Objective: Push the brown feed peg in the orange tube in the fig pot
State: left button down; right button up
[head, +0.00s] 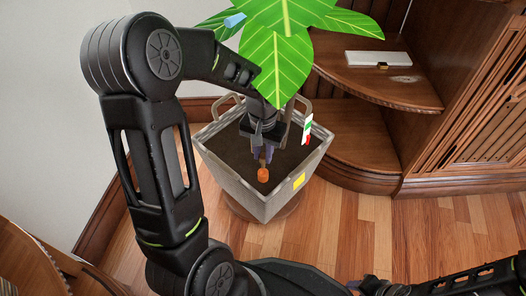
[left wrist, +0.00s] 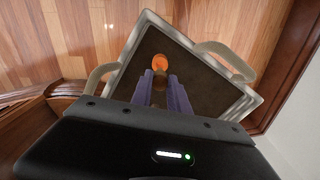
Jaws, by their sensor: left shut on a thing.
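The fig pot (head: 228,172) is a grey square planter of dark soil with loop handles; it also shows in the left wrist view (left wrist: 226,110). The orange tube (head: 263,174) stands in the soil near the pot's front; its round orange top shows in the left wrist view (left wrist: 158,64). My left gripper (head: 262,154) is over the soil, just behind the tube, its purple fingers shut on the brown feed peg (left wrist: 160,78). The peg is mostly hidden between the fingers. Whether its tip is inside the tube, I cannot tell. My right gripper is out of view.
Large green leaves (head: 283,62) hang over the pot's back, close to my left forearm. A small white, green and red tag (head: 307,130) stands at the right side, and a yellow label (head: 299,181) is on the rim. Curved wooden shelves (head: 375,135) stand right; the floor in front is clear.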

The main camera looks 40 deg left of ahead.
aim_at(263, 165)
pick_arm(q)
jog(key=shift+f+b, duration=0.3)
jog(key=shift+f, duration=0.6)
dwell(0.9)
jog(key=shift+f+b, duration=0.75)
jog(key=shift+f, duration=1.05)
dwell(2.6)
jog(key=c, duration=1.2)
grip_release()
jog(key=shift+o, duration=0.4)
jog(key=o, duration=0.4)
jog(key=shift+r, duration=0.15)
